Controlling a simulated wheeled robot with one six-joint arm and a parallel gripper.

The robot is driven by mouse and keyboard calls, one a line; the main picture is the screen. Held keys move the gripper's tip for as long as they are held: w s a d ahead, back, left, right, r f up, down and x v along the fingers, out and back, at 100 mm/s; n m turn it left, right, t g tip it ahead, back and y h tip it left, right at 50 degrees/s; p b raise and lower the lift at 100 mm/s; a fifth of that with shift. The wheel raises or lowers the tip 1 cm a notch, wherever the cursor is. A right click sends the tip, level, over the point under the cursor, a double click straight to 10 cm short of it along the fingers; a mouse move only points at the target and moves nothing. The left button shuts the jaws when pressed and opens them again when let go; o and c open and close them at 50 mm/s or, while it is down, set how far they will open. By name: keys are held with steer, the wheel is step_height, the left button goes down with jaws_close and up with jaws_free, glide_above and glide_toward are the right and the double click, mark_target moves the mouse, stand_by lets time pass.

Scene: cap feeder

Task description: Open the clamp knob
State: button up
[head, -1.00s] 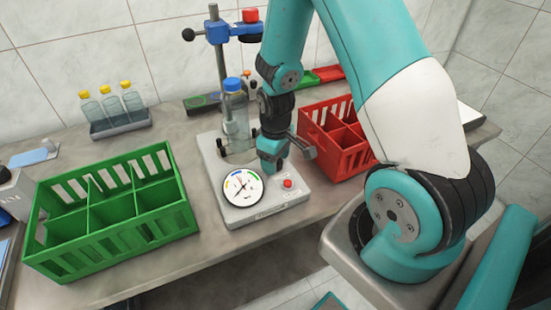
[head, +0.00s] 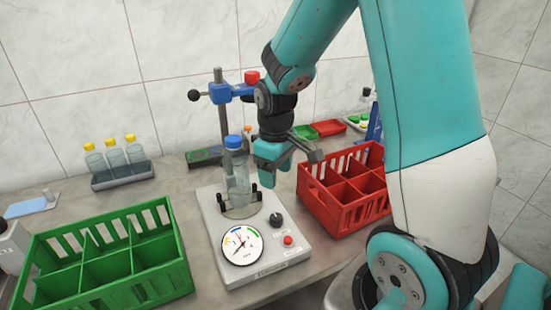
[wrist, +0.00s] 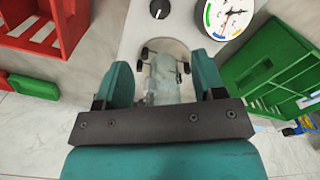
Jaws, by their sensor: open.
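A black knob with a pale mark (head: 276,220) sits on top of the grey machine base (head: 208,213), beside a round dial (head: 241,245) and a red button (head: 288,240). The knob (wrist: 160,9) also shows at the top edge of the wrist view. A clear bottle (head: 238,186) with a blue cap (head: 233,142) stands upright between small black clamp posts on the base. My gripper (head: 269,178) is open and empty, raised above the base, to the right of the bottle and apart from the knob. In the wrist view the bottle (wrist: 165,80) appears between the fingers, below them.
A stand behind the bottle carries a blue arm (head: 232,91) with a red knob (head: 252,77). A green crate (head: 172,272) stands left, a red crate (head: 312,208) right. A rack of yellow-capped bottles (head: 122,176) stands at back left.

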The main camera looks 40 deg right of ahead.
steer(key=shift+r, duration=1.7)
